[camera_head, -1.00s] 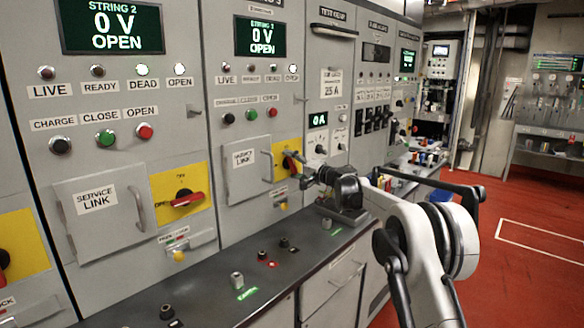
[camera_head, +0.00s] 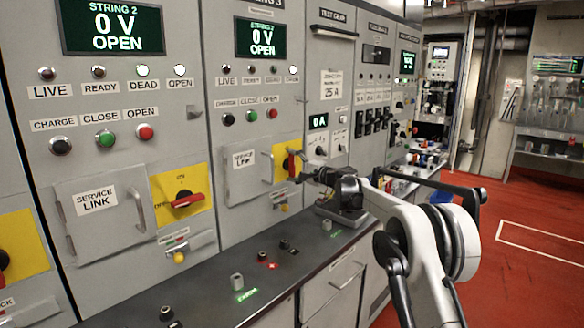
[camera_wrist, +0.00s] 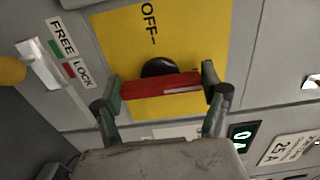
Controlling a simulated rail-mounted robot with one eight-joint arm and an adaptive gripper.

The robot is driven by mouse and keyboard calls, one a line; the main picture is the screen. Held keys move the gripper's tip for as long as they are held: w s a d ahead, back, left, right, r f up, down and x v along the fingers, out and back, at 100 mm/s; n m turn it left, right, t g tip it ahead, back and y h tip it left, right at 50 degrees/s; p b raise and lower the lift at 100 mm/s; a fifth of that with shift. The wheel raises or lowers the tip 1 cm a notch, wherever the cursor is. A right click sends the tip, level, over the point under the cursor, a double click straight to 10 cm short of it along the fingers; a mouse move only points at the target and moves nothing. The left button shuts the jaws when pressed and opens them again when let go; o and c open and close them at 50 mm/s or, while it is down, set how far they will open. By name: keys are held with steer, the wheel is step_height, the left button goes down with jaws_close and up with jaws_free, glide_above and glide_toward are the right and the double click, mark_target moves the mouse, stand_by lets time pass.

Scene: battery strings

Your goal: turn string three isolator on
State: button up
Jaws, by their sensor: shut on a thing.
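The string three isolator is a red handle (camera_wrist: 160,85) on a black hub (camera_wrist: 158,67) on a yellow plate (camera_wrist: 130,40). In the wrist view the handle lies across the line of the "OFF" mark, slightly tilted. No ON mark shows there. In the head view the red handle (camera_head: 291,162) stands about upright on its plate. My gripper (camera_wrist: 163,88) is shut on the handle, one finger at each end. In the head view my gripper (camera_head: 298,170) hides part of the plate. The String 3 display (camera_head: 261,38) reads 0 V OPEN.
The String 2 isolator (camera_head: 187,200) is farther left. A dark bench ledge (camera_head: 215,275) with small knobs runs below.

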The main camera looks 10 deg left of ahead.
steer(key=o, duration=1.1)
steer(key=shift+d, duration=0.1)
steer(key=v, duration=1.2)
